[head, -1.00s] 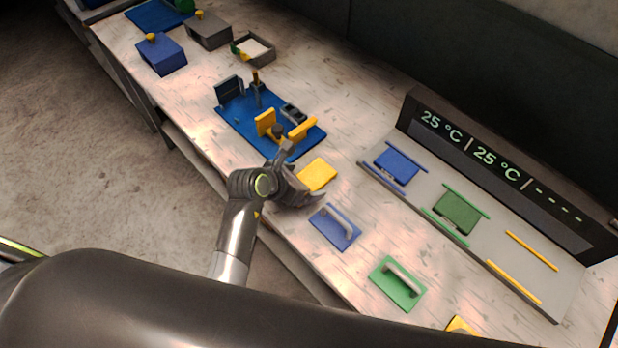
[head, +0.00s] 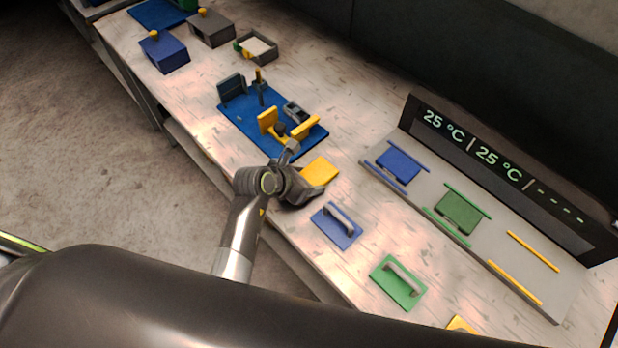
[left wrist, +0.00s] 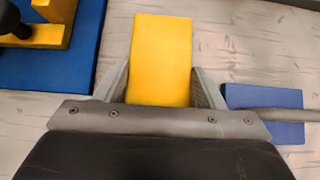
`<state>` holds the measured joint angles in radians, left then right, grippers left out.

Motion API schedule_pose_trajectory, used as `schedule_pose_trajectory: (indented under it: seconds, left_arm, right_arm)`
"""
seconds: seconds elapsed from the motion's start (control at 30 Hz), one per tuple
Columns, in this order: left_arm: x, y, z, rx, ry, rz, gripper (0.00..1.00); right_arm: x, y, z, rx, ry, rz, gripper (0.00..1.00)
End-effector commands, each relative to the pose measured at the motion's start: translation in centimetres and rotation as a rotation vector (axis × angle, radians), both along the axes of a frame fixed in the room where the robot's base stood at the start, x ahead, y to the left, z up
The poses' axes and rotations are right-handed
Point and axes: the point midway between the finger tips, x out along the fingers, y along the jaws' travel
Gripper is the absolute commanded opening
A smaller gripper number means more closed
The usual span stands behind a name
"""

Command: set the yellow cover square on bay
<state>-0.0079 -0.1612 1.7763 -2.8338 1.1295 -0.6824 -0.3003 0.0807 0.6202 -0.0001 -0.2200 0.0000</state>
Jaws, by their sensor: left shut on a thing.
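My left gripper (head: 312,187) is shut on a yellow slab (head: 322,170), which lies at or just above the table by the blue fixture base. In the left wrist view the yellow slab (left wrist: 161,58) sits between the two fingers (left wrist: 160,88). Another yellow piece (head: 460,324), probably a cover, is cut off at the bottom of the head view. The bay with two yellow rails (head: 532,250) on the grey plate is empty between its rails. My right gripper is not in view.
A blue fixture base (head: 240,122) with upright parts and yellow blocks is close to the left gripper. Handled blue (head: 336,226) and green (head: 398,282) covers lie nearby. Blue (head: 399,163) and green (head: 459,210) blocks sit in the other bays, before a display (head: 500,165).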

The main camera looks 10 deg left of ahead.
Motion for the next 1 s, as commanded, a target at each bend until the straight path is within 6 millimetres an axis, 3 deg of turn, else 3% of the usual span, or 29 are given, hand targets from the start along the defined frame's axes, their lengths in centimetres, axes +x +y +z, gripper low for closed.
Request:
schedule_pose_trajectory:
  seconds: [0.27, 0.33, 0.43, 0.5, 1.0]
  left_arm:
    - [0.1, 0.0, 1.0, 0.000, -0.005, -0.001, 0.35]
    - [0.1, 0.0, 1.7, 0.000, -0.005, 0.000, 0.35]
    - [0.1, -0.1, 4.3, 0.000, -0.005, -0.001, 0.35]
    - [-1.1, 0.8, 3.2, 0.002, 0.001, 0.001, 0.35]
    - [-11.2, 7.4, 3.0, 0.008, 0.000, -0.004, 0.35]
  right_arm:
    - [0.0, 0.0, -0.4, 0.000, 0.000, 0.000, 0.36]
    - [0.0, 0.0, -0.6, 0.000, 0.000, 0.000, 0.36]
    - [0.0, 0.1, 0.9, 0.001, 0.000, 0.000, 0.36]
    - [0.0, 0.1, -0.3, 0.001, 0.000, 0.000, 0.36]
    - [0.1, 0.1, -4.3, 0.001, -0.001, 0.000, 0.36]
